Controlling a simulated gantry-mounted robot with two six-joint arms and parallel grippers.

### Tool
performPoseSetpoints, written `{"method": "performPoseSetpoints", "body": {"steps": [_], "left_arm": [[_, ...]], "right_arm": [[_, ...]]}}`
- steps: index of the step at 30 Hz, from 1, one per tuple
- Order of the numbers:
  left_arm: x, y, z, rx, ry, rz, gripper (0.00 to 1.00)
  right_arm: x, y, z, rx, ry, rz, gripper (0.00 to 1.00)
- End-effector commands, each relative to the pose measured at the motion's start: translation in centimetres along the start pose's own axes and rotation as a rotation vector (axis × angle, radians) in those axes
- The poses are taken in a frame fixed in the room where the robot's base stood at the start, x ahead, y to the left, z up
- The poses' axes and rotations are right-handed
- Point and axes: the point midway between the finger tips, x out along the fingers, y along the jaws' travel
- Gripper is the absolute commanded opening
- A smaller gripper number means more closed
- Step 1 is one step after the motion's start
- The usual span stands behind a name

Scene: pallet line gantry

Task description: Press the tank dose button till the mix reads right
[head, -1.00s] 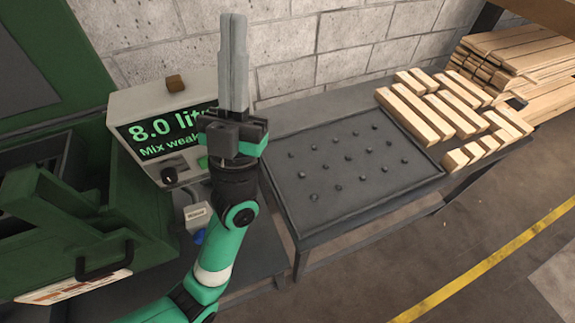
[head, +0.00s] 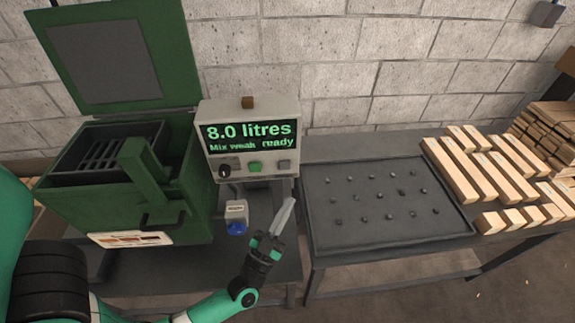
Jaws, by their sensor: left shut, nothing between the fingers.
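A grey control box (head: 204,158) stands beside the green tank, its lit display (head: 250,134) reading "8.0 litres" and "Mix weak ready". Below the display are a black knob (head: 224,171), a green button (head: 254,167) and a grey button (head: 284,164). A small white dose unit (head: 236,209) with a blue button (head: 237,229) sits lower, in front of the control box. My left gripper (head: 289,205) is shut and empty, to the right of the dose unit and apart from it, pointing up. My right gripper is not in view.
The green tank (head: 120,215) has its lid (head: 115,50) raised and a dark grate (head: 105,150) inside. A dark tray (head: 335,247) with several small knobs lies on the bench to the right. Several wooden blocks (head: 485,170) lie beyond it.

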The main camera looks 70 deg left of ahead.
Motion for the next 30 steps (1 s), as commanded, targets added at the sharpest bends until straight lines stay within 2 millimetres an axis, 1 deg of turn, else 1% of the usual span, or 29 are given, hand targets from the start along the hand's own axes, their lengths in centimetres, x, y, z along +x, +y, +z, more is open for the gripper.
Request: {"method": "performPoseSetpoints", "body": {"steps": [6, 11, 22, 27, 30], "left_arm": [[0.1, 0.0, 0.1, -0.001, 0.002, 0.0, 0.0], [0.7, -0.4, 0.8, -0.002, 0.005, -0.002, 0.0], [4.2, -3.2, 3.6, 0.003, 0.004, -0.004, 0.0], [5.6, -4.0, 4.3, -0.001, 0.007, -0.001, 0.0], [6.0, -4.3, 4.5, -0.001, 0.004, 0.0, 0.0]], "right_arm": [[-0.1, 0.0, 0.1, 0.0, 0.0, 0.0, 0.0], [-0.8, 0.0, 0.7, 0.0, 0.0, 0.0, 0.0], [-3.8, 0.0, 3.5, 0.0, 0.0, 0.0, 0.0], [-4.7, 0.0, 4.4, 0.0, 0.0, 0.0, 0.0], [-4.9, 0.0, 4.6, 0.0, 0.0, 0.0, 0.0]]}}
